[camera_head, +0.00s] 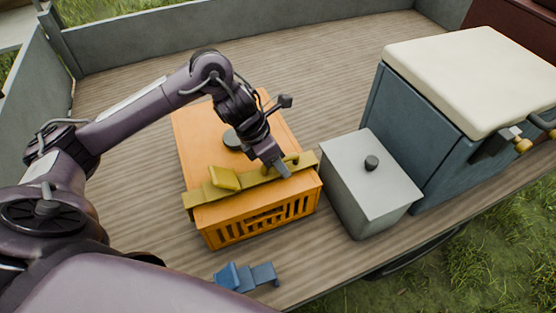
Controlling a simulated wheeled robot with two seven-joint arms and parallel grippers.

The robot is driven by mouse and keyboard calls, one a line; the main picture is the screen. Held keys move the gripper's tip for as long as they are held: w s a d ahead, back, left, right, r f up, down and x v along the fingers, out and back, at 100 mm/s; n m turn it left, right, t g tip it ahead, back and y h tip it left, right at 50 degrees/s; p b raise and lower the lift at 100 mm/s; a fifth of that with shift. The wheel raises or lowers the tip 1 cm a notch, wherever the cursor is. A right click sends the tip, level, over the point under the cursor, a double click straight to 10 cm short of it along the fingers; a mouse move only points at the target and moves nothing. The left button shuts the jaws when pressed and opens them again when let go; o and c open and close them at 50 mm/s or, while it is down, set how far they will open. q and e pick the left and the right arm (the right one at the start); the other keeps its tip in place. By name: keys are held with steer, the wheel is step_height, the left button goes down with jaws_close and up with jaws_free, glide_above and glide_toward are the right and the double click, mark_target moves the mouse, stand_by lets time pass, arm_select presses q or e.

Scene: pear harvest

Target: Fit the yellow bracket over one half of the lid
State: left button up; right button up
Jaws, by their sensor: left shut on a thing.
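The orange crate (265,226) stands on the wooden truck bed, with its flat orange lid (196,137) on top. A round dark knob (231,138) shows at the middle of the lid, partly behind my arm. The yellow bracket (225,188) lies across the front half of the lid, its ends at the left and right edges. From this view I cannot tell whether it is seated at both ends. My left gripper (284,169) is shut on the yellow bracket near its right end, at a raised part. My right gripper is not in view.
A blue bracket (246,277) lies on the boards in front of the crate. A grey box (368,185) with a dark knob stands right of the crate, beside a blue cabinet (408,126) with a cream top. Low grey walls edge the bed; boards behind the crate are clear.

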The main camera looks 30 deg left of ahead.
arm_select(q)
steer(key=shift+a+f, duration=0.1)
steer(key=shift+f, duration=0.1)
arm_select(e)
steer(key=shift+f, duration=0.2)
arm_select(q)
steer(key=shift+s+a+f+b, duration=0.1)
steer(key=shift+f+b, duration=0.15)
steer(key=shift+b, duration=0.15)
steer(key=o, duration=1.1)
steer(key=shift+s, duration=0.1)
steer(key=shift+o, duration=0.3)
steer(key=shift+f, duration=0.1)
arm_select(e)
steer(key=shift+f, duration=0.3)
arm_select(q)
steer(key=shift+a+f, duration=0.1)
steer(key=shift+a, duration=0.05)
steer(key=shift+s+d+r, duration=0.2)
steer(key=p+v, duration=0.1)
steer(key=v, duration=0.7)
steer(key=shift+w+r, duration=0.15)
steer(key=shift+r, duration=0.1)
steer(key=shift+w, duration=0.1)
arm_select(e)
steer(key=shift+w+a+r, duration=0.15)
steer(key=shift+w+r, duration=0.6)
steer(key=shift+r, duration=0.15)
